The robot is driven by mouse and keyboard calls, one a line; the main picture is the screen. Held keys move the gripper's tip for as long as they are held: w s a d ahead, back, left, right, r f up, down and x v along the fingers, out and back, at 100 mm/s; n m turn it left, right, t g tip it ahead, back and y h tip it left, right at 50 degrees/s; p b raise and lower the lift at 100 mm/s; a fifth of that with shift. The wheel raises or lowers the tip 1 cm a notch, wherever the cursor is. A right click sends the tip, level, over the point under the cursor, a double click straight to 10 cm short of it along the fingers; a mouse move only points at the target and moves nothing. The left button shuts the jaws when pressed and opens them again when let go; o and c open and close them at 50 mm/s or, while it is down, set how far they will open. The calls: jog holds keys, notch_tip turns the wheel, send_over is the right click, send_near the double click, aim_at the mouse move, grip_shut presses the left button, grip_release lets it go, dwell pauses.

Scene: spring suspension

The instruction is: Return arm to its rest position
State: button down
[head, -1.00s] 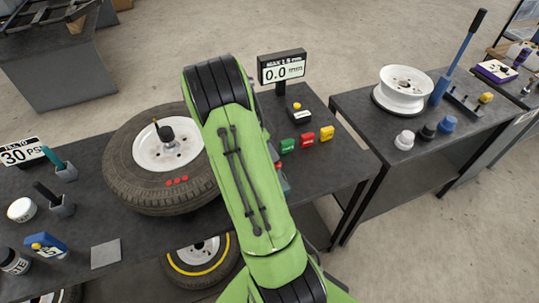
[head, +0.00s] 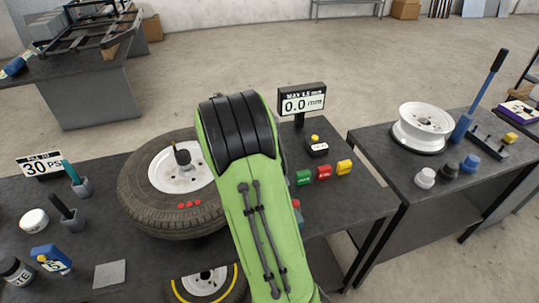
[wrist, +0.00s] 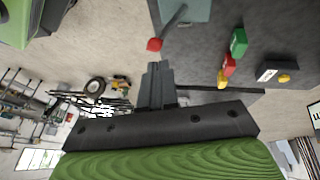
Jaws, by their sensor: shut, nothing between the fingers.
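My green arm (head: 262,225) rises through the middle of the head view, in front of the dark workbench. My gripper is hidden behind the arm in the head view. In the wrist view, my gripper (wrist: 154,68) shows its fingers together, with nothing between them. The fingers are apart from the bench, and open floor shows around them. A tyre on a white rim (head: 150,200) lies on the bench left of the arm.
Green, red and yellow blocks (head: 323,172) lie on the bench right of the arm, near a display reading 0.0 (head: 302,103). A second bench at right holds a white rim (head: 423,128) and several caps. A "30 PSI" sign (head: 40,165) stands at left.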

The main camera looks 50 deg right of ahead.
jog(key=p+v, duration=0.3)
jog(key=v, duration=0.7)
jog(key=s+a+r+n+t, duration=0.3)
jog(key=a+n, duration=0.3)
jog(key=s+a+r+n+t, duration=0.2)
jog(key=a+r+n+t, duration=0.1)
jog(key=a+n, duration=0.3)
jog(key=s+a+n+t+y, duration=0.2)
jog(key=s+a+n+t, duration=0.2)
jog(key=s+a+n, duration=0.3)
jog(key=a+n, duration=0.4)
jog(key=a, duration=0.1)
jog(key=shift+s+f+n+y, duration=0.3)
jog(key=shift+s+f+y, duration=0.05)
jog(key=shift+s+y, duration=0.05)
